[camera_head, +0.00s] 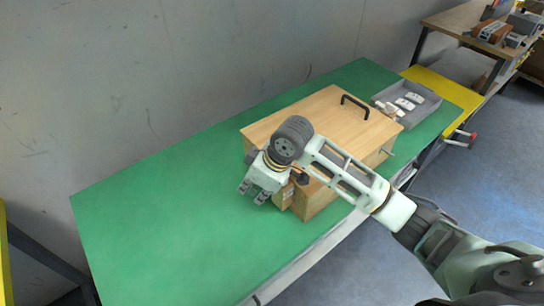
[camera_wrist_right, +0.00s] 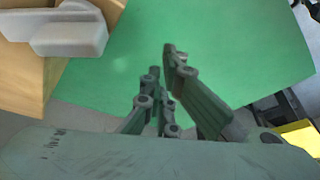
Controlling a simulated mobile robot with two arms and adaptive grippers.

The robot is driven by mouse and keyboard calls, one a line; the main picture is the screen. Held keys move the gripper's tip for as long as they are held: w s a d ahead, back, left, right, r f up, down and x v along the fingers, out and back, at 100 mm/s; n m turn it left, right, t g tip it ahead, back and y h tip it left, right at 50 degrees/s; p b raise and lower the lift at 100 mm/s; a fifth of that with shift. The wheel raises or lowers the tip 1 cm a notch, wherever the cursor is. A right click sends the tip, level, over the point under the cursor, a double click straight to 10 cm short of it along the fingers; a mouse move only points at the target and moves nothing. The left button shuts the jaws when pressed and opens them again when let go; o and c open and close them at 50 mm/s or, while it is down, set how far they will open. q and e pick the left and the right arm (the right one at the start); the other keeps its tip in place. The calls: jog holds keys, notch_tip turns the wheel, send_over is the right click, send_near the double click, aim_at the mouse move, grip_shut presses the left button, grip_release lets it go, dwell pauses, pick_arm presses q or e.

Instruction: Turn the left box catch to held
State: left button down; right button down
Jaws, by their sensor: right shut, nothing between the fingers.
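A wooden box (camera_head: 335,122) with a black handle (camera_head: 355,104) on its lid stands on the green table. My right arm crosses in front of it and hides part of its front and left end. My right gripper (camera_head: 252,194) is shut and empty over the green top, just left of the box. In the right wrist view its fingers (camera_wrist_right: 166,72) point at bare green surface. A grey rounded piece, probably the left catch (camera_wrist_right: 72,36), lies against the wood at the upper left, apart from the fingers. Its turned position is unclear. My left gripper is out of view.
A grey tray (camera_head: 423,110) with several white items stands right of the box. The green table (camera_head: 150,225) is clear on the left. A grey wall runs behind. A yellow surface (camera_head: 445,88) and a further wooden bench (camera_head: 458,18) are at the right.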

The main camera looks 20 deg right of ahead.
jog(key=w+d+r, duration=0.3)
jog(key=d+r, duration=0.1)
jog(key=r, duration=0.3)
jog(key=w+d+r, duration=0.3)
jog(key=w+r, duration=0.1)
jog(key=r, duration=0.2)
notch_tip(320, 180, down, 9)
jog(key=p, duration=0.3)
jog(key=shift+s+d+n+h, duration=0.25)
jog(key=shift+n+h, duration=0.15)
jog(key=shift+f, duration=0.1)
jog(key=shift+d+m+p, duration=0.2)
jog(key=shift+m+p, duration=0.2)
jog(key=shift+p, duration=0.25)
